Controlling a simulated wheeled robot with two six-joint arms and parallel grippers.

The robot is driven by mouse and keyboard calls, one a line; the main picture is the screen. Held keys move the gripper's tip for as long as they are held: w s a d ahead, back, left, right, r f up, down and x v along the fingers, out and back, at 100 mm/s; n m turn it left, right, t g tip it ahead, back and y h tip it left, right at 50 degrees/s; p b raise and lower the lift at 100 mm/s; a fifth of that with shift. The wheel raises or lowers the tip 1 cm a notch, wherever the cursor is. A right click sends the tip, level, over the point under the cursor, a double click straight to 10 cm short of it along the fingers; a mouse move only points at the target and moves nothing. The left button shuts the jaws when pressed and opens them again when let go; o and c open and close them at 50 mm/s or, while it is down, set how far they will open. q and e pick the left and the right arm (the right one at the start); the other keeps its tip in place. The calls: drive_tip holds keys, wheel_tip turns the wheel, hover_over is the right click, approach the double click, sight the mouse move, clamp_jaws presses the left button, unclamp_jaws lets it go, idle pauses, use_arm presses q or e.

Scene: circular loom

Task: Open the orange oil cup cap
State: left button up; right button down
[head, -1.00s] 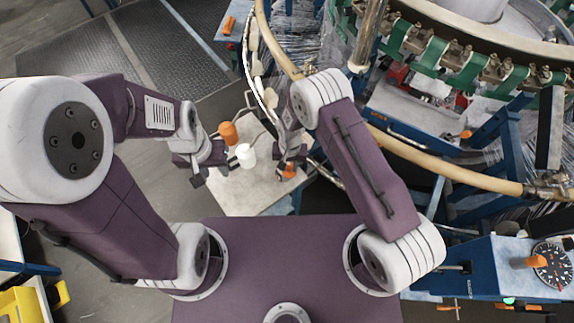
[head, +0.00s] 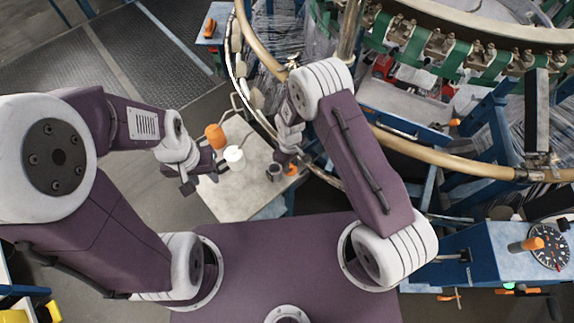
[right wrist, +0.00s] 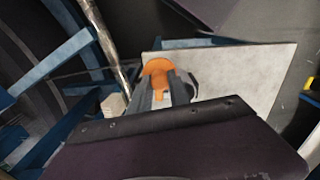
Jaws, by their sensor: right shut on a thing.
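My right gripper (head: 288,163) is shut on a small orange part, which looks like the oil cup cap (head: 291,170), above the light tabletop. In the right wrist view the orange cap (right wrist: 158,68) sits between the fingers (right wrist: 160,92). A dark grey, round, cup-like thing (head: 274,173) is just left of the cap. A grey curved edge also shows beside the fingers in the right wrist view (right wrist: 189,84). Whether cap and cup touch I cannot tell. My left gripper (head: 204,176) is open and empty, with fingers apart, left of a white cylinder.
An orange cylinder (head: 215,136) and the white cylinder (head: 234,156) stand near my left gripper. The light tabletop (head: 232,203) is mostly bare at the front. The loom's tan ring (head: 440,165) and blue frame lie close to the right arm.

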sight(291, 164)
drive_tip(key=shift+w+d+r+n, duration=0.15)
drive_tip(key=shift+w+n, duration=0.15)
drive_tip(key=shift+n, duration=0.4)
drive_tip(key=c, duration=1.5)
unclamp_jaws()
drive_tip(key=o, duration=0.3)
drive_tip(key=shift+s+d, duration=0.1)
wheel_tip(291, 164, up, 9)
drive_tip(key=shift+b, duration=0.6)
